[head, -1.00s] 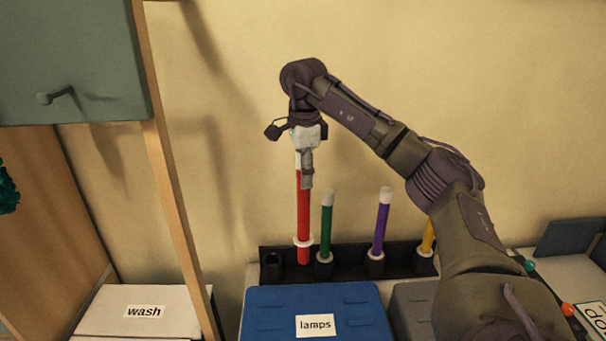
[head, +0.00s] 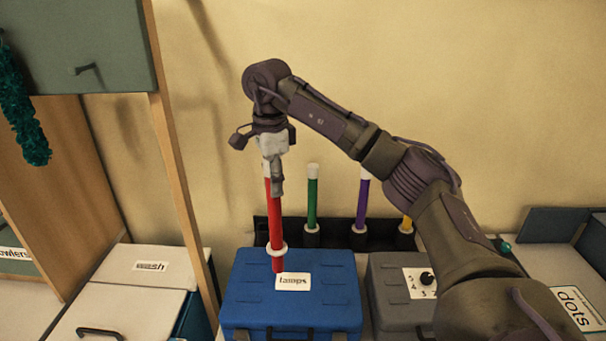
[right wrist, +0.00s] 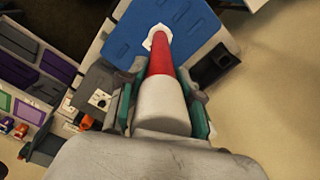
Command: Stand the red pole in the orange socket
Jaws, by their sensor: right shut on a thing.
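My right gripper (head: 274,178) is shut on the upper end of the red pole (head: 275,208) and holds it nearly upright, slightly tilted. The pole has a white top and a white ring (head: 277,249) near its lower end. Its lower end shows in front of the blue lamps box; whether it touches the lid is unclear. In the right wrist view the gripper (right wrist: 165,88) has a finger on either side of the pole (right wrist: 160,60), which points away over the blue lid. I cannot make out an orange socket for certain. My left gripper is out of view.
A wooden post (head: 178,170) rises at left.

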